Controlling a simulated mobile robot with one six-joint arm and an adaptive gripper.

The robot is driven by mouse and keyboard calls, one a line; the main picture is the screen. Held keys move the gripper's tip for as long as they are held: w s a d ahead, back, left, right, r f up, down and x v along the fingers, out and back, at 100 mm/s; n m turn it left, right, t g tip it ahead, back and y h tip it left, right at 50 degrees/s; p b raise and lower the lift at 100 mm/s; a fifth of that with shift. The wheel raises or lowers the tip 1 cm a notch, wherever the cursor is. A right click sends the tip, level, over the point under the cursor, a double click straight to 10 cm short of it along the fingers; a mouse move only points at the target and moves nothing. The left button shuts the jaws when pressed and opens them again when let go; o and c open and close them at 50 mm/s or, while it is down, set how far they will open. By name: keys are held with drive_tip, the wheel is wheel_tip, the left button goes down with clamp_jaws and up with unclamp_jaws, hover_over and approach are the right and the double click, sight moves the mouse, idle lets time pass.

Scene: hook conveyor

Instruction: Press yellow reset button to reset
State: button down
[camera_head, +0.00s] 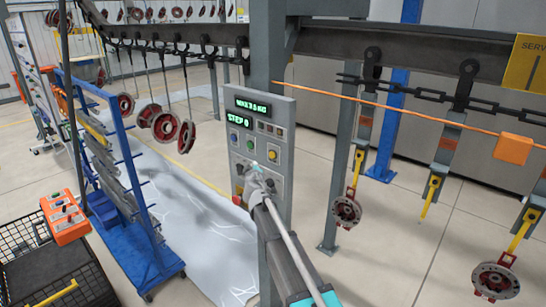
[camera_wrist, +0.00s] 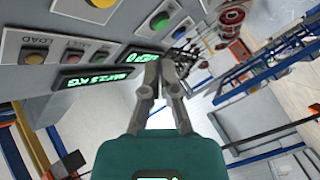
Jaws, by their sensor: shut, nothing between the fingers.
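The grey control panel (camera_head: 285,120) stands on a post in the middle of the head view. Its round yellow button (camera_head: 272,155) sits at the right of a row with a green button (camera_head: 250,146) and a blue one (camera_head: 234,138). In the wrist view a yellow button (camera_wrist: 102,2) is cut by the top edge, and a green button (camera_wrist: 160,20) is near the fingers. My gripper (camera_head: 256,172) is shut and empty, in front of the panel, below and left of the yellow button. Its closed fingertips also show in the wrist view (camera_wrist: 160,64). Contact with the panel cannot be told.
Green displays (camera_head: 252,105) are on the upper panel. A blue rack (camera_head: 120,145) stands left, beside an orange button box (camera_head: 65,215). An orange rope (camera_head: 410,112) crosses the right side. Red round parts (camera_head: 347,211) hang from the overhead conveyor (camera_head: 400,50).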

sight(269, 155)
drive_tip(key=shift+w+d, duration=1.1)
drive_tip(key=shift+w, duration=0.25)
drive_tip(key=shift+w+d, duration=1.05)
drive_tip(key=shift+w, duration=0.3)
drive_tip(key=shift+w, duration=0.15)
drive_tip(key=shift+w+d, duration=0.2)
drive_tip(key=shift+w, duration=0.05)
drive_tip(key=shift+w+d, duration=0.35)
idle(0.8)
drive_tip(key=shift+s+a, duration=0.1)
drive_tip(key=shift+s, duration=0.05)
drive_tip(key=shift+s+a, duration=0.45)
drive_tip(key=shift+s, duration=0.05)
drive_tip(key=shift+s, duration=0.1)
idle(0.5)
drive_tip(key=shift+s+a, duration=0.8)
drive_tip(key=shift+s, duration=0.15)
drive_tip(key=shift+s+a, duration=0.75)
drive_tip(key=shift+s, duration=0.2)
